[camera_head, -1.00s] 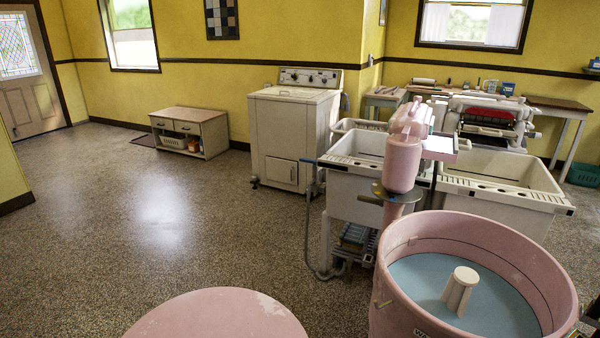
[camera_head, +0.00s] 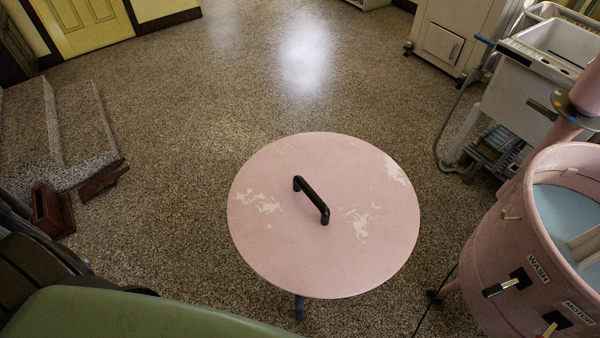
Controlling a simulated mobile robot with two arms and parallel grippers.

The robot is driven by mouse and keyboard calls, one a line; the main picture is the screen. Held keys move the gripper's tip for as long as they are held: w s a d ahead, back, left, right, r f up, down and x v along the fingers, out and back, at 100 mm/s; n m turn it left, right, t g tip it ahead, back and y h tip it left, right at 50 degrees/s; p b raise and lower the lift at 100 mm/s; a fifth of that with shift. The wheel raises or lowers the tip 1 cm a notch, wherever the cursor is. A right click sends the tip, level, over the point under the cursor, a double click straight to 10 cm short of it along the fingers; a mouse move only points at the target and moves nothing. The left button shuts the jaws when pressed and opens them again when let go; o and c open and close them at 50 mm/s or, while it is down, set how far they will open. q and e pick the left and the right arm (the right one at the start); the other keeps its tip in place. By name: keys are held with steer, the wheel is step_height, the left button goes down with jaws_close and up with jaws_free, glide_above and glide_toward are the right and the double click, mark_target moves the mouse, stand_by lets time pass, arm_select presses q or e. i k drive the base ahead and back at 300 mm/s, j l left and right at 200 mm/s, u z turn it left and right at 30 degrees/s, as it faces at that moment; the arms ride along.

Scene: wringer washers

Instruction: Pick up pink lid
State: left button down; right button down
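The pink lid (camera_head: 290,255) is a round, flat disc with chipped white patches, seen from above in the lower middle of the head view. A black bar handle (camera_head: 312,200) stands up at its centre. What holds the lid up is mostly hidden beneath it; a dark leg-like piece shows under its front edge. Neither of my grippers is in view.
The pink washer tub (camera_head: 515,235), with blue inside and black-handled levers, stands close to the right of the lid. A white sink (camera_head: 515,100) is behind it. A green surface (camera_head: 150,315) fills the lower left. Stone steps (camera_head: 50,135) are at left. Speckled floor (camera_head: 230,100) beyond the lid is clear.

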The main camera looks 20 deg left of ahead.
mark_target(322, 215)
steer(key=u, duration=0.4)
steer(key=k+l+u, duration=0.1)
steer(key=k+l, duration=0.15)
steer(key=l, duration=0.2)
steer(key=k+l+u, duration=0.15)
steer(key=l, duration=0.3)
steer(key=k+l+u, duration=0.1)
steer(key=k+l, duration=0.3)
